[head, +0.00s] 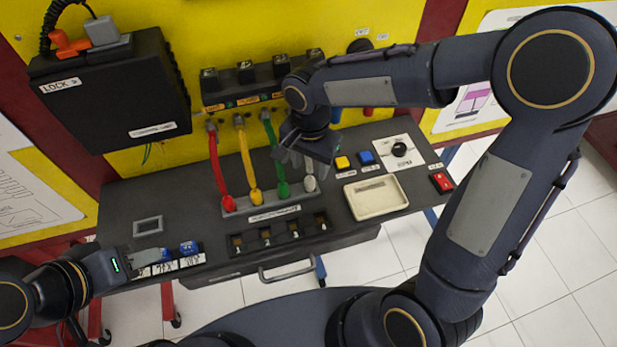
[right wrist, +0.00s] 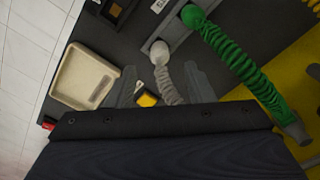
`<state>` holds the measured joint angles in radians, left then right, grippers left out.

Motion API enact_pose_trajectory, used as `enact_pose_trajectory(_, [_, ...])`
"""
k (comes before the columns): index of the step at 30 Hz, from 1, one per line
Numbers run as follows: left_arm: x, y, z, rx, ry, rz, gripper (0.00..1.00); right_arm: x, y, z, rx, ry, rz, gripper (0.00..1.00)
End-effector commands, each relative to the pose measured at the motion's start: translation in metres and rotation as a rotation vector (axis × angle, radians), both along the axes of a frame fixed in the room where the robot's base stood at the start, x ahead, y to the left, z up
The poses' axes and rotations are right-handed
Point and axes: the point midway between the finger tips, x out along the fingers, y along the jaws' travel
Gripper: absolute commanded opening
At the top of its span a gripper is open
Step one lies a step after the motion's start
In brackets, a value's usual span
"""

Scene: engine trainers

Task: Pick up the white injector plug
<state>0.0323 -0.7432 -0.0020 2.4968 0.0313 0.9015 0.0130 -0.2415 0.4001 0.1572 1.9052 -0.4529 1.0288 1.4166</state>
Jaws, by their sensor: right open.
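The white injector plug (head: 311,184) sits at the right end of the grey socket strip on the bench. It also shows in the right wrist view (right wrist: 160,52), with its ribbed pale hose running down toward my gripper. My right gripper (head: 307,162) is open just above and behind the plug. In the right wrist view its two fingers (right wrist: 162,88) lie on either side of the pale hose, with the plug beyond their tips. My left gripper (head: 146,258) is at the bench's left front, by blue switches; its jaw opening is unclear.
Red (head: 227,203), yellow (head: 255,195) and green (head: 283,188) plugs stand in the same strip, left of the white one. A cream tray (head: 375,214) lies to the right. Yellow (head: 342,162) and blue (head: 366,157) buttons are behind it. A black box (head: 110,95) hangs at left.

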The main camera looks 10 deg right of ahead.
Motion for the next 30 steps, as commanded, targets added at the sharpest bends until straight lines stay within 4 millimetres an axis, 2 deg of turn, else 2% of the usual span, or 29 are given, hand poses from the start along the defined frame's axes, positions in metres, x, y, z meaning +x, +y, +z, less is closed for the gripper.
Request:
enact_pose_trajectory(5, [0.0, 0.0, 0.011, 0.0, 0.0, 0.0, 0.36, -0.003, 0.0, -0.025, -0.001, 0.006, 0.001, 0.48])
enact_pose_trajectory(9, [0.0, 0.0, 0.011, 0.0, 0.0, 0.0, 0.36, -0.002, 0.0, -0.043, -0.001, 0.004, 0.002, 0.48])
enact_pose_trajectory(18, [0.0, 0.0, 0.011, 0.0, 0.0, 0.0, 0.36, -0.002, 0.0, -0.048, 0.001, 0.001, 0.001, 0.47])
enact_pose_trajectory(28, [0.0, 0.0, 0.011, 0.0, 0.0, 0.0, 0.36, -0.002, 0.0, -0.048, 0.001, 0.001, 0.002, 0.03])
enact_pose_trajectory(30, [0.0, 0.0, 0.011, 0.0, 0.0, 0.0, 0.36, -0.002, 0.0, -0.048, 0.0, 0.0, 0.002, 0.0])
